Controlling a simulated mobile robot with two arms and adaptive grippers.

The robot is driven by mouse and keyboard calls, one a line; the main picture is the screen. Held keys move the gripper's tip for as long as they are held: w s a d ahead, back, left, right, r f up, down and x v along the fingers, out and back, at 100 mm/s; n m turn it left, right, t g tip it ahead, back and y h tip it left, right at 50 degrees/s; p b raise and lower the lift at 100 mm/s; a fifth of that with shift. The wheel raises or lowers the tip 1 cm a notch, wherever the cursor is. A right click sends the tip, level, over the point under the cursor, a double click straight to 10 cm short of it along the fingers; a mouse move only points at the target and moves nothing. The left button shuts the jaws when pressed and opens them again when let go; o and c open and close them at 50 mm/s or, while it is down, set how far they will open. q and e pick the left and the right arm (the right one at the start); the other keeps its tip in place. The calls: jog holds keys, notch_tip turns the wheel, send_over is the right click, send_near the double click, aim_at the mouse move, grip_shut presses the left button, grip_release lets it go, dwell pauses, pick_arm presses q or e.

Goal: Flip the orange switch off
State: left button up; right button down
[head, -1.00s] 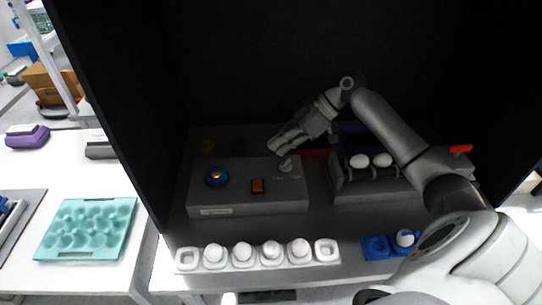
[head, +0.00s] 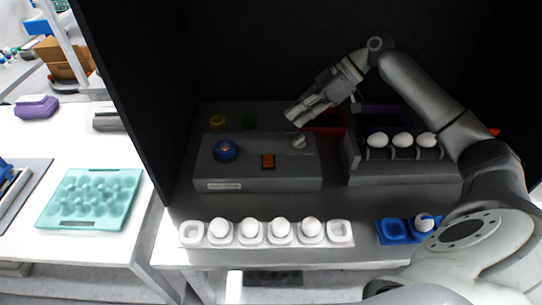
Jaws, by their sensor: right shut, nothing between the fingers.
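My right gripper (head: 291,119) is shut and empty. It hangs above the back right part of the box, near a small light-grey lever (head: 299,142), and appears apart from the orange switch. Whether the switch is on or off cannot be told from its look. My left gripper is not in view.
A white tray (head: 340,233) with several eggs lies along the front edge. A blue tray (head: 392,232) holds one egg. A grey rack (head: 400,171) with eggs stands right of the box. Dark walls enclose the bench. A teal tray (head: 91,224) lies on the left table.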

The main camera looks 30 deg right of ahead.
jog(key=shift+a, duration=0.1)
dwell(0.3)
jog(key=p, duration=0.3)
send_over(270, 161)
jog(key=f, duration=0.6)
jog(key=shift+w+d, duration=0.15)
jog(key=shift+d, duration=0.2)
jog(key=f, duration=0.2)
jog(key=f+p, duration=0.1)
jog(key=shift+a+f, duration=0.35)
jog(key=shift+f, duration=0.6)
